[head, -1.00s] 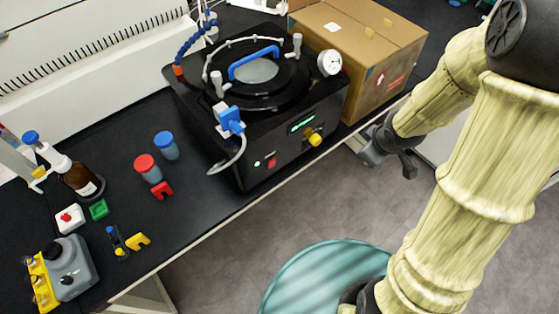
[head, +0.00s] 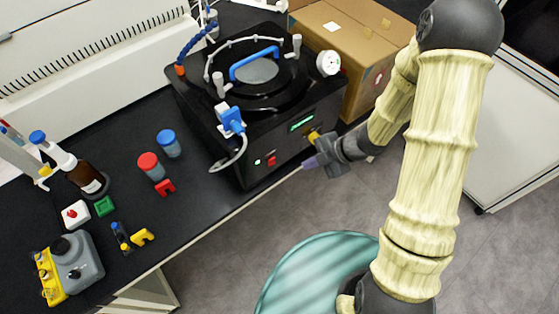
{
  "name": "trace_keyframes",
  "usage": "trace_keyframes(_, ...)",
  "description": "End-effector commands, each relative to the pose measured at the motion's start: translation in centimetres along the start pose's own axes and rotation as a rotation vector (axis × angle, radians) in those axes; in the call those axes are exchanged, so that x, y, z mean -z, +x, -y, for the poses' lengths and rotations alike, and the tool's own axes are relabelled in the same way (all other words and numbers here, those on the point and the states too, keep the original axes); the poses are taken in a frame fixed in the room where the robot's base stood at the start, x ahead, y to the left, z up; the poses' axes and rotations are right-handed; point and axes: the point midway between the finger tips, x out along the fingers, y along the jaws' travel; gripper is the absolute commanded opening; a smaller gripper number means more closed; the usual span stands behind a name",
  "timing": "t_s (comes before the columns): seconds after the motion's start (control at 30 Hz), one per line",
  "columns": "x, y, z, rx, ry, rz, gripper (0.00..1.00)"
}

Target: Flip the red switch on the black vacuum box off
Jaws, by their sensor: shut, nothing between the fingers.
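The black vacuum box (head: 243,174) stands on the dark bench, with a round lid and a blue handle on top. Its front panel carries the red switch (head: 271,160), low on the panel, beside a small pale button. A lit green display (head: 302,125) and a yellow knob, partly covered by my gripper, are to its right. My gripper (head: 306,164) is shut and empty, in front of the panel and to the right of the red switch, apart from it. The switch's on or off position is too small to tell.
A cardboard box (head: 366,50) stands right of the vacuum box. A blue valve with a hose (head: 231,121) hangs at its front left corner. Red-capped (head: 150,165) and blue-capped (head: 168,143) containers stand left on the bench.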

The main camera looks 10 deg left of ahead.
Motion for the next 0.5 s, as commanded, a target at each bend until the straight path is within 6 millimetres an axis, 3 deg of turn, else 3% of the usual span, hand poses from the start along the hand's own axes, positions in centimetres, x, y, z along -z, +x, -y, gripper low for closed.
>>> trace_keyframes(0.27,0.0,0.5,0.0,0.001,0.001,0.000,0.00)
trace_keyframes(0.5,0.1,3.5,0.1,0.004,0.003,-0.001,0.00)
